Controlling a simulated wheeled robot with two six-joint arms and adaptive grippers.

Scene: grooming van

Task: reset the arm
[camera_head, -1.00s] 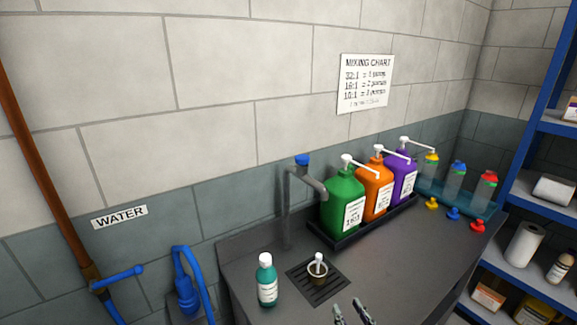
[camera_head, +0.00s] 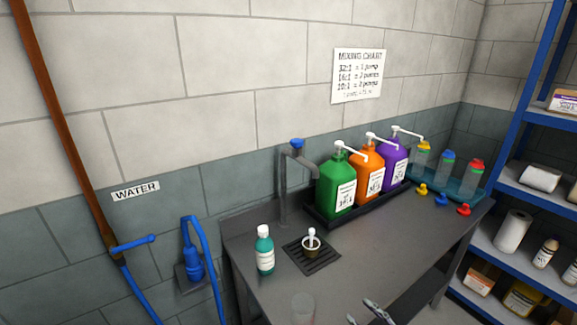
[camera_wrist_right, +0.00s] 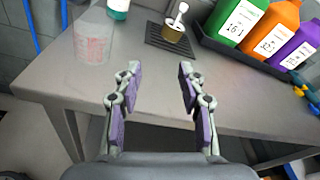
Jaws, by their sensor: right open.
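My right gripper (camera_head: 362,311) is at the bottom edge of the head view, over the front part of the grey table (camera_head: 390,255). In the right wrist view my right gripper (camera_wrist_right: 159,72) shows two fingers well apart, with nothing between them. A clear measuring cup (camera_wrist_right: 93,45) with red marks stands on the table to the left of the fingers; the cup (camera_head: 303,308) also shows faintly in the head view. My left gripper is not in view.
A teal bottle (camera_head: 265,252) and a small cup with a white-topped piece (camera_head: 311,245) by a drain grate (camera_head: 325,262) stand near the tap (camera_head: 283,190). Green (camera_head: 337,185), orange (camera_head: 367,175) and purple (camera_head: 395,168) pump jugs sit in a black tray. Blue shelving (camera_head: 515,170) stands at right.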

